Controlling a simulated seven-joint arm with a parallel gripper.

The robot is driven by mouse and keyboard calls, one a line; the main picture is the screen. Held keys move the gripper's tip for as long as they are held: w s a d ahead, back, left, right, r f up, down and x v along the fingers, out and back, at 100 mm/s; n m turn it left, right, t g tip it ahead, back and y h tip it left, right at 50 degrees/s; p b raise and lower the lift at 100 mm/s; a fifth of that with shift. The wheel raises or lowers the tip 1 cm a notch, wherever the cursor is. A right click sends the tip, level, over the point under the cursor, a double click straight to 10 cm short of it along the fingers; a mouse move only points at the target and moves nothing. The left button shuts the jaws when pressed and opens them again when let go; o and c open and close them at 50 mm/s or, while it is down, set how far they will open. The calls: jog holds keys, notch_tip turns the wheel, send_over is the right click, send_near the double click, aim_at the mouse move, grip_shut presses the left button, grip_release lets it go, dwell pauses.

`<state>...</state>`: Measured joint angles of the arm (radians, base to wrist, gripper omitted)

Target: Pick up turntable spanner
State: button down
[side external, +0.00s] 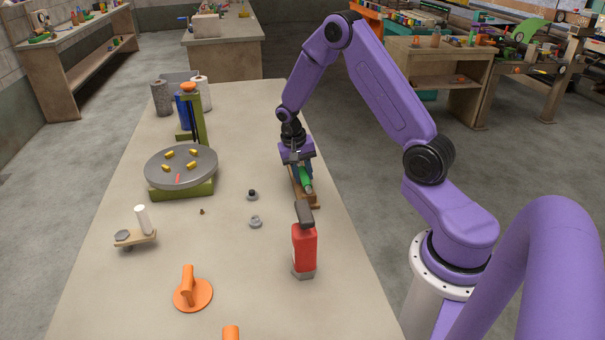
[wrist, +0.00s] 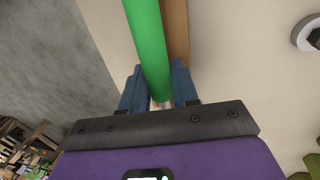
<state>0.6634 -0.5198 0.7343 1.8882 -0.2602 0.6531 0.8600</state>
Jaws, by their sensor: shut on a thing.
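A tool with a green handle (side external: 306,181), which I take to be the turntable spanner, is at the right side of the bench. My gripper (side external: 300,170) reaches down over it and is shut on it. In the wrist view the green handle (wrist: 147,40) runs between the two blue fingers of my gripper (wrist: 158,86). The tool's far end is hidden by the gripper. A brown wooden holder (side external: 312,204) is directly beneath the handle. I cannot tell whether the tool touches it. The grey round turntable (side external: 195,173) with several yellow pieces stands on a green base to the left.
A red bottle (side external: 304,247) stands just in front of the holder.

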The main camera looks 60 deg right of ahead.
aim_at(304, 169)
jog(key=shift+r, duration=0.4)
notch_tip(304, 169, up, 2)
jog(key=shift+r, duration=0.15)
jog(key=s+a+r, duration=0.2)
jog(key=s+r, duration=0.2)
jog(key=s, duration=0.2)
jog(key=s+a+r, duration=0.2)
jog(key=s+r, duration=0.3)
jog(key=s, duration=0.2)
jog(key=shift+a+r, duration=0.25)
jog(key=shift+a, duration=0.15)
